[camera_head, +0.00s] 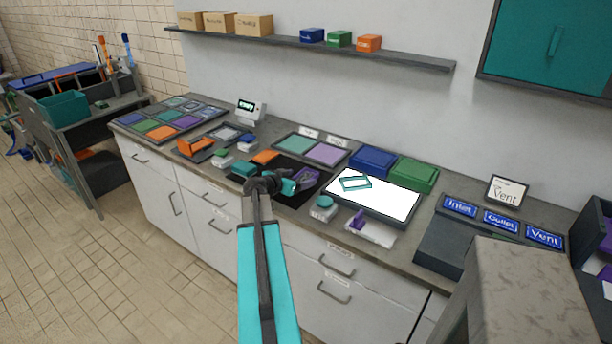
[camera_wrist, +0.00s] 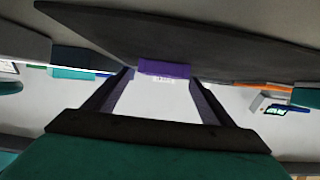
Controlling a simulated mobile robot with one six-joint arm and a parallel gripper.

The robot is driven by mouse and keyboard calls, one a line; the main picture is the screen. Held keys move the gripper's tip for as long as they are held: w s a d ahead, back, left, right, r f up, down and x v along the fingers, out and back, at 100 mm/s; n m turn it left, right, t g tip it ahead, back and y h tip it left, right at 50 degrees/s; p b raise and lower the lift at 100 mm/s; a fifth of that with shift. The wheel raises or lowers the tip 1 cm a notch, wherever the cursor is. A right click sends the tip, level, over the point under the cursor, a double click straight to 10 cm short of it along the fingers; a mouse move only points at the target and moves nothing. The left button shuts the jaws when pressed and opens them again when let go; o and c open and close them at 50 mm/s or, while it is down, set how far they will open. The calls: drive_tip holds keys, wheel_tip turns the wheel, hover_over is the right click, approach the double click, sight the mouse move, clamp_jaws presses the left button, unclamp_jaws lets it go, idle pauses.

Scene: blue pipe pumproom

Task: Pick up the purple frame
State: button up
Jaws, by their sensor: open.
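The purple frame (camera_head: 309,176) lies on the black mat (camera_head: 281,163) on the counter, partly hidden by my gripper (camera_head: 293,184). In the wrist view, a purple bar with small pale lettering (camera_wrist: 164,69), likely the frame's edge, shows between the tips of my gripper (camera_wrist: 160,78). The two dark fingers are spread apart, with nothing clearly clamped between them. I cannot tell whether either finger touches the frame.
A teal frame (camera_head: 355,183) lies on the lit white panel (camera_head: 396,203) to the right. A white tray with a purple piece (camera_head: 357,219) and a small teal-topped box (camera_head: 324,204) stand near the front edge. Blue (camera_head: 372,160) and green (camera_head: 414,173) bins stand behind.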

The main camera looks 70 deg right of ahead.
drive_tip(key=shift+p+x, duration=0.4)
drive_tip(key=shift+x, duration=0.95)
drive_tip(key=c, duration=1.2)
drive_tip(key=shift+r, duration=0.1)
drive_tip(key=shift+r+b, duration=0.65)
drive_tip(key=shift+r, duration=0.35)
drive_tip(key=shift+w+a+r+b, duration=0.25)
drive_tip(key=shift+a+r+b, duration=0.15)
drive_tip(key=shift+r, duration=0.2)
drive_tip(key=w+a+b, duration=0.1)
drive_tip(key=w+a, duration=0.1)
drive_tip(key=a, duration=0.2)
drive_tip(key=w+a+r+b, duration=0.1)
drive_tip(key=w+a+b, duration=0.1)
drive_tip(key=w+a, duration=0.1)
drive_tip(key=w+a+b, duration=0.1)
drive_tip(key=w+a, duration=0.2)
drive_tip(key=a, duration=0.2)
drive_tip(key=shift+a+r, duration=0.35)
drive_tip(key=shift+a, duration=0.05)
